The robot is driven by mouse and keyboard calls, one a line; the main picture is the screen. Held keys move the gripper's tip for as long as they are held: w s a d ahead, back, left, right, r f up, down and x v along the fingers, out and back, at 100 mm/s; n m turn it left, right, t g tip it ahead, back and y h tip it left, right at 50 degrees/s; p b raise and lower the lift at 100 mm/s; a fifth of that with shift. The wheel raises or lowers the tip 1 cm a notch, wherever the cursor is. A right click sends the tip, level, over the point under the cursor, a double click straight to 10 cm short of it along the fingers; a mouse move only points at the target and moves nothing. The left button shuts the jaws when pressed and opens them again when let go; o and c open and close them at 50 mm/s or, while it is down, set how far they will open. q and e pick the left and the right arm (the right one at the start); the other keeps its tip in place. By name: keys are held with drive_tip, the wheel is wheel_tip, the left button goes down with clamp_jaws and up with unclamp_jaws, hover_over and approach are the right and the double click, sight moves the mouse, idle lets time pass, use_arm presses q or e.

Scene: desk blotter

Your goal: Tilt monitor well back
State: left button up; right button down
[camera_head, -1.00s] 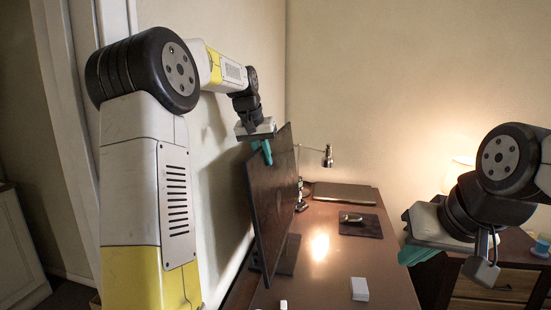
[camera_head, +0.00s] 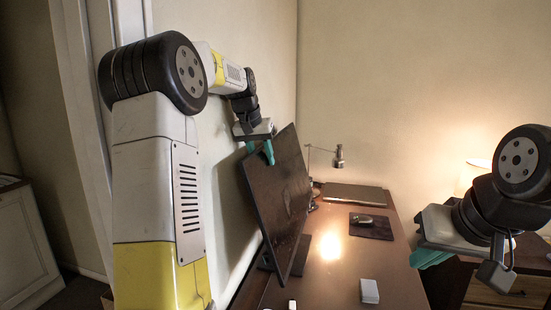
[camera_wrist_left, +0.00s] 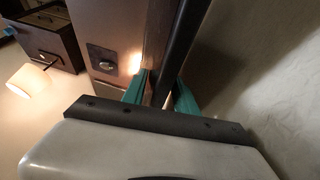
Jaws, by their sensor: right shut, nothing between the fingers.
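The dark monitor (camera_head: 277,195) stands at the left side of the desk, its top leaning toward the left wall. My left gripper (camera_head: 259,153) is at its upper edge, with one teal finger on each side of the panel. The left wrist view shows the monitor's edge (camera_wrist_left: 182,45) running between the two fingertips (camera_wrist_left: 160,92), which look closed on it. The stand's base (camera_head: 300,255) is partly hidden behind the panel. My right gripper (camera_head: 432,259) is shut and empty, to the right of the desk.
A lamp (camera_head: 338,156), a closed laptop (camera_head: 354,194) and a mouse (camera_head: 362,219) on a dark pad (camera_head: 381,231) are toward the far end. A small white box (camera_head: 369,291) lies near the front. The desk's middle is clear. The wall is close on the left.

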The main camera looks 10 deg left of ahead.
use_arm(q)
drive_tip(key=shift+r, duration=0.1)
drive_tip(key=shift+d+r, duration=0.1)
drive_tip(key=shift+r, duration=0.15)
wheel_tip(320, 180, up, 3)
drive_tip(key=shift+s, duration=0.15)
drive_tip(key=s+d, duration=0.2)
drive_tip(key=s, duration=0.5)
drive_tip(key=s+d+r, duration=0.1)
drive_tip(key=s+d, duration=0.2)
drive_tip(key=s, duration=0.5)
drive_tip(key=shift+r, duration=0.25)
drive_tip(key=d+v, duration=0.1)
drive_tip(key=v, duration=0.7)
drive_tip(key=shift+a+r, duration=0.35)
drive_tip(key=shift+a, duration=0.05)
drive_tip(key=shift+s, duration=0.1)
